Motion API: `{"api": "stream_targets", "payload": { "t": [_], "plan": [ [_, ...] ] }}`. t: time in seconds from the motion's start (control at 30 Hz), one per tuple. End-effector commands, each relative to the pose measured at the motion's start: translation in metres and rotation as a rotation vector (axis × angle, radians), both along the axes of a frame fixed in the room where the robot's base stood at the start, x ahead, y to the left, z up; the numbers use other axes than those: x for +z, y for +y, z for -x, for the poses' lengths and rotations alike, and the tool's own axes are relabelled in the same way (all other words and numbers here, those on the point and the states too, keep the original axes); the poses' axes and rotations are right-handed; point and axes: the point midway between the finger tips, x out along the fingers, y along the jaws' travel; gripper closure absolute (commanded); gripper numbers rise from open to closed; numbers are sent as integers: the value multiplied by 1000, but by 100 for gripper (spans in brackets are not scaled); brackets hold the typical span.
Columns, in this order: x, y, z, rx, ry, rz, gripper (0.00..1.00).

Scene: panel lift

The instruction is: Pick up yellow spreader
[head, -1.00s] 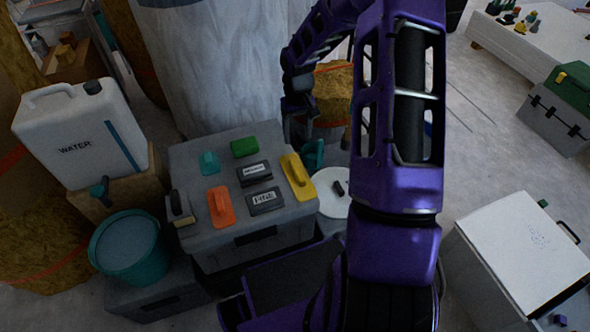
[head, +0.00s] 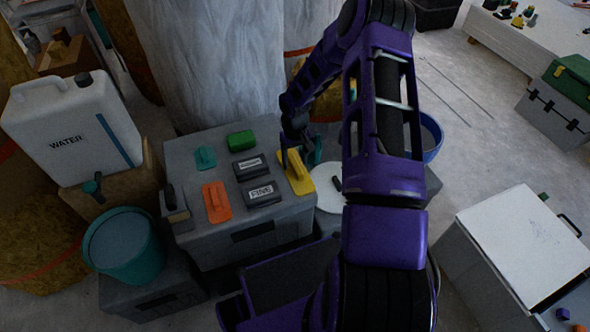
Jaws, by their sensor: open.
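The yellow spreader (head: 301,186), a flat plate with a raised handle, lies on the right edge of the grey box lid (head: 240,220). My gripper (head: 297,158) is open, just above and at the far end of the spreader. Its fingers partly cover the handle. I cannot tell whether they touch the spreader or whether the handle lies between them.
An orange spreader (head: 216,202), a teal spreader (head: 205,158), a green block (head: 241,141) and two dark labelled blocks share the lid. A white water can (head: 70,130) and teal bucket (head: 123,245) stand left. A white round lid (head: 328,189) is right.

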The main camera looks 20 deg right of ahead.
Motion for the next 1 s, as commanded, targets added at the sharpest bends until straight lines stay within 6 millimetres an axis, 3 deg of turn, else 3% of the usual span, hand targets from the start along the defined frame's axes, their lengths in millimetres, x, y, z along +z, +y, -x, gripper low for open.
{"api": "stream_targets", "payload": {
  "t": [0.3,0.67,1.0],
  "plan": [
    [-6,0,0,0,0,0,37],
    [-6,0,0,0,0,0,100],
    [-6,0,0,0,0,0,100]
  ]
}}
